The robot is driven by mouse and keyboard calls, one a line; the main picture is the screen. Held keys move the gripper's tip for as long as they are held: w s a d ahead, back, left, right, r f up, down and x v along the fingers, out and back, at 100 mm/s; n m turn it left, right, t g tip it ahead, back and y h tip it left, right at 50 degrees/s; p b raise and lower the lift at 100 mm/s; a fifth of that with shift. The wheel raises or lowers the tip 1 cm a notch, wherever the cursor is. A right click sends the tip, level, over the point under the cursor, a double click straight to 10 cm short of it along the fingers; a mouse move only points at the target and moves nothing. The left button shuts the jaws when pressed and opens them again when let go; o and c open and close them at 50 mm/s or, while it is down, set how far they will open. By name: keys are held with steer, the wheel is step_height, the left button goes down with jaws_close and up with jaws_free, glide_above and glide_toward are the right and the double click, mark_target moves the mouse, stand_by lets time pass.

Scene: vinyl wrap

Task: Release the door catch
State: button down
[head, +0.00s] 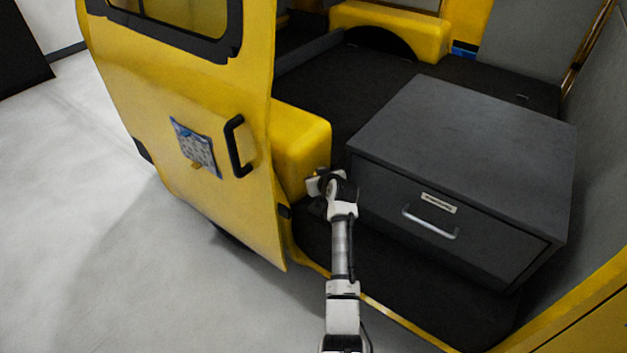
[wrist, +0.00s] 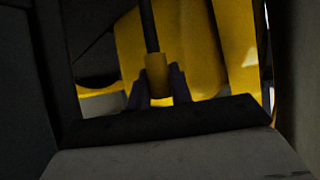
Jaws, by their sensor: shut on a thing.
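In the wrist view, a dark upright rod ends in an amber-yellow block, which looks like the door catch (wrist: 156,66). The two dark fingers of my gripper (wrist: 158,88) stand on either side of this block and are shut on it. In the head view, my gripper (head: 322,184) is at the van's door opening, between the yellow wheel housing and the grey drawer unit. The catch is hidden there behind my wrist. The yellow door (head: 225,205) stands open at the left, with a black handle (head: 239,146) on its inner face.
The grey drawer unit (head: 470,125) with a metal pull (head: 430,223) stands close to the right of my gripper. The yellow wheel housing (head: 300,140) is close on the left. A printed pouch (head: 195,148) hangs on the door. The floor (head: 90,240) at left is clear.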

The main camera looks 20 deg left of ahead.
steer(key=shift+w+d, duration=0.1)
steer(key=shift+w, duration=0.15)
steer(key=shift+r, duration=0.1)
steer(key=c, duration=1.3)
jaws_free()
steer(key=shift+w, duration=0.1)
steer(key=shift+o, duration=0.2)
steer(key=b+v, duration=0.2)
steer(key=v, duration=1.1)
steer(key=shift+d+r, duration=0.25)
steer(key=shift+d, duration=0.05)
steer(key=shift+r, duration=0.1)
